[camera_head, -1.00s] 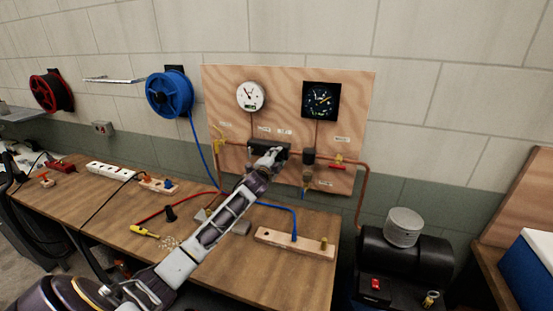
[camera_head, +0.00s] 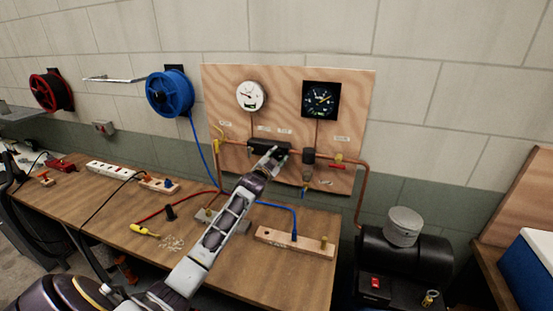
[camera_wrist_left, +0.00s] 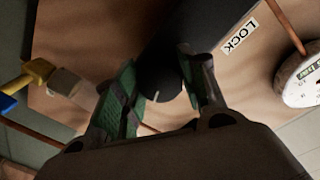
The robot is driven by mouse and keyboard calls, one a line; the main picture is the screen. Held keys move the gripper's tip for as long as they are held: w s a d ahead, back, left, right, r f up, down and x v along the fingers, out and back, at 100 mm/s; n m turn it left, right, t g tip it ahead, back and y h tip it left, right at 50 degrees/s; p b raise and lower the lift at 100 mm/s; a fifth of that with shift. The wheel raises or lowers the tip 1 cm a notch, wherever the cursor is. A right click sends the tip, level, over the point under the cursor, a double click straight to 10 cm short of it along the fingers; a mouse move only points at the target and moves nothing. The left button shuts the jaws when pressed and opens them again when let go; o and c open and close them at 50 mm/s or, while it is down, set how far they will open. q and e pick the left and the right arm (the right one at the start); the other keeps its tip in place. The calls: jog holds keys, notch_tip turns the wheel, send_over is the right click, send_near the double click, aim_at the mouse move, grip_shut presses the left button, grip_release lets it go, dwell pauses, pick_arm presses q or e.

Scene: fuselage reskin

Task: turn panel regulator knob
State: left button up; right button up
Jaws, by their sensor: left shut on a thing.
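The black regulator (camera_head: 257,147) is fixed to the plywood panel (camera_head: 228,90) under two gauges. My left gripper (camera_head: 275,154) reaches up to it from below in the head view and covers part of it. In the left wrist view the fingers (camera_wrist_left: 160,84) stand on both sides of a dark round knob (camera_wrist_left: 164,76) and are shut on it. A pale mark shows on the knob's lower edge. A white LOCK label (camera_wrist_left: 240,36) is beside it. My right gripper is not in view.
A white gauge (camera_head: 250,96) and a black gauge (camera_head: 320,99) hang above the regulator. Copper pipe (camera_head: 365,190) runs right to a black compressor (camera_head: 410,260). The bench (camera_head: 270,280) below holds hoses, a power strip (camera_head: 110,171) and a wooden block (camera_head: 285,242).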

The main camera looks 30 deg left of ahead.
pick_arm(q)
jog(key=shift+f, duration=0.1)
jog(key=o, duration=1)
jog(key=shift+o, duration=0.2)
jog(key=shift+s, duration=0.1)
jog(key=s+d, duration=0.2)
jog(key=s, duration=0.9)
jog(key=shift+s+d+r, duration=0.15)
jog(key=shift+s+r, duration=0.1)
jog(key=shift+s, duration=0.05)
dwell(0.5)
